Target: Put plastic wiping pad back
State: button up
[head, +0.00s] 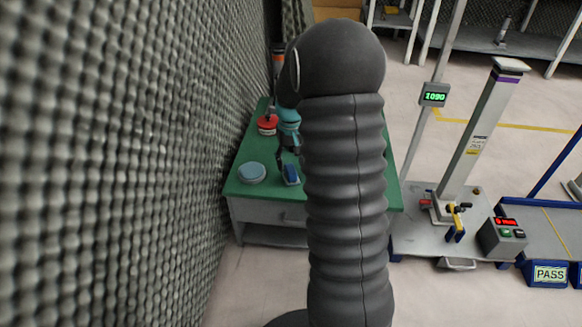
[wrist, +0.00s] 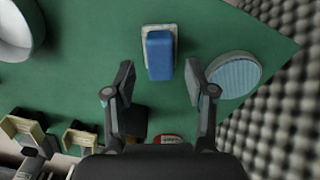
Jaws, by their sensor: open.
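A blue block with a pale, speckled base (wrist: 159,55) lies on the green tabletop (wrist: 90,70), ahead of my fingertips in the wrist view. It also shows in the head view (head: 291,174). To its right in the wrist view is a round, ribbed light-blue pad in a shallow rim (wrist: 235,74); the head view shows it too (head: 251,172). I cannot tell for certain which is the plastic wiping pad. My gripper (wrist: 160,82) is open and empty, pointing down above the table. In the head view my gripper (head: 287,163) is partly hidden by my arm.
A red round item (head: 267,123) sits farther back on the table. A white bowl (wrist: 14,28) and several pale-and-black holders (wrist: 80,136) show in the wrist view. A grey foam wall (head: 110,150) runs close along the table's left side. My arm hides much of the tabletop.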

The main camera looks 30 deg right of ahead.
aim_at(291, 169)
jog(key=s+a+r+t+p, duration=0.1)
jog(key=s+a+r, duration=0.2)
jog(key=r, duration=0.5)
jog(key=s+a+r, duration=0.3)
jog(key=r, duration=0.4)
jog(key=s+a+r+t, duration=0.1)
jog(key=s+a, duration=0.2)
jog(key=s, duration=0.4)
jog(key=s+a+r+n+t, duration=0.1)
jog(key=s+a+t, duration=0.1)
jog(key=s+a, duration=0.2)
jog(key=s+a+r+n+t, duration=0.1)
jog(key=s+a+r, duration=0.1)
jog(key=s, duration=0.9)
jog(key=shift+a+t, duration=0.3)
jog(key=shift+a, duration=0.45)
jog(key=shift+c, duration=0.2)
